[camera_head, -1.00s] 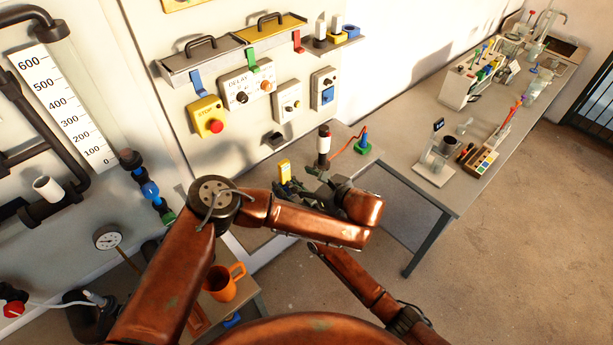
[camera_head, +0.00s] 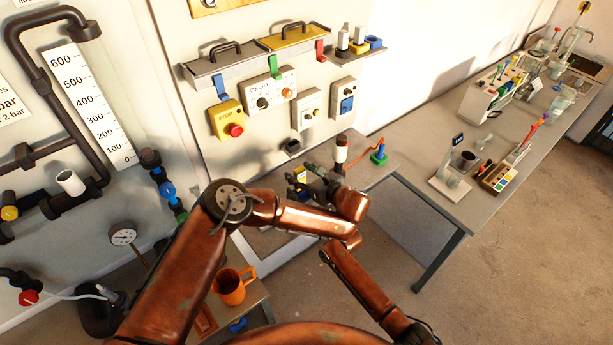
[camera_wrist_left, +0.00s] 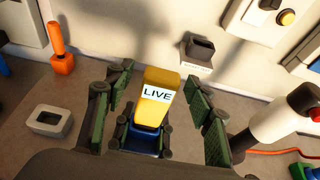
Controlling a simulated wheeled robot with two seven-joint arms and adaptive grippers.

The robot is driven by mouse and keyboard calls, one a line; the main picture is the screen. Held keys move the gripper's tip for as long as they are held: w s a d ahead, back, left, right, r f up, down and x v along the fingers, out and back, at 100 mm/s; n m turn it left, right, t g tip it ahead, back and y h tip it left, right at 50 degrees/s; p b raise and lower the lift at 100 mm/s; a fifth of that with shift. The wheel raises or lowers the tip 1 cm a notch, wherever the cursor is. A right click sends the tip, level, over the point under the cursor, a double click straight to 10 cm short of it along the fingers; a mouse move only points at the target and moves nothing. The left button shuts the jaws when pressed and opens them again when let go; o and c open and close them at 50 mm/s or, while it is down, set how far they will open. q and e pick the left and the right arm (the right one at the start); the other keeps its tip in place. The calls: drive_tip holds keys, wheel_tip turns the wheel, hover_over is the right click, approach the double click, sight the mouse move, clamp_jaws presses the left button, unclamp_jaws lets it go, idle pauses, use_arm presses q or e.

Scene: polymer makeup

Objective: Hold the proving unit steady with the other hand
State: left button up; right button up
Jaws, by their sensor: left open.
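A yellow unit with a white LIVE label (camera_wrist_left: 157,98), apparently the proving unit, stands upright on the bench against the wall. In the left wrist view its lower part is blue, with dark parts around it. It shows small in the head view (camera_head: 300,173), partly covered by my gripper. My left gripper (camera_wrist_left: 159,88) is open, its green-padded fingers on either side of the unit. A gap shows between the pads and the unit's upper part. Part of my right arm shows in the head view; its gripper is not visible.
A red cable runs to a green and blue block (camera_head: 379,156). A grey socket (camera_wrist_left: 49,122) and orange-handled tool (camera_wrist_left: 61,50) are left of the unit.

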use_arm(q)
drive_tip(key=shift+w+a+f, duration=0.1)
drive_tip(key=shift+w+a, duration=0.05)
drive_tip(key=shift+w, duration=0.05)
drive_tip(key=shift+c, duration=0.6)
drive_tip(key=c, duration=1.2)
drive_tip(key=shift+r, duration=0.7)
drive_tip(key=shift+r, duration=2.05)
use_arm(e)
drive_tip(key=o, duration=1.5)
drive_tip(key=shift+c, duration=0.2)
